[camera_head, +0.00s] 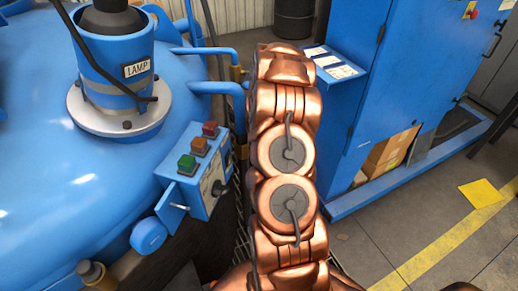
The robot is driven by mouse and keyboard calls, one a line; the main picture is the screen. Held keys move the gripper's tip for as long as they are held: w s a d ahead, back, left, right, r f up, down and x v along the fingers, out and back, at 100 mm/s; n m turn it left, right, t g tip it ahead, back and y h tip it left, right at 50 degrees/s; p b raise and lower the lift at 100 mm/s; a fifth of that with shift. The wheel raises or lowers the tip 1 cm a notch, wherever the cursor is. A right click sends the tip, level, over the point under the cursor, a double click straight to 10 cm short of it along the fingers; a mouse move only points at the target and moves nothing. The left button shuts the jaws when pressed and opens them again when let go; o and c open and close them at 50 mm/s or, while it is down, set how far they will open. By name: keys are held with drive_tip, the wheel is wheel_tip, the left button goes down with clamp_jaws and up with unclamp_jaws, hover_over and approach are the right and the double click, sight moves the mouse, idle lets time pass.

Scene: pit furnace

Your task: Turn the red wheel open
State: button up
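No red wheel can be made out in the head view. My copper-coloured arm rises through the middle of the picture and may hide things behind it. My gripper is not in view; the visible part of the arm ends near the top centre without showing any fingers.
A blue furnace lid (60,150) with a lamp housing (118,75) fills the left. A blue button box (203,170) with green, orange and red buttons stands left of my arm. A blue cabinet (415,75) stands right. Open floor (370,255) lies at lower right.

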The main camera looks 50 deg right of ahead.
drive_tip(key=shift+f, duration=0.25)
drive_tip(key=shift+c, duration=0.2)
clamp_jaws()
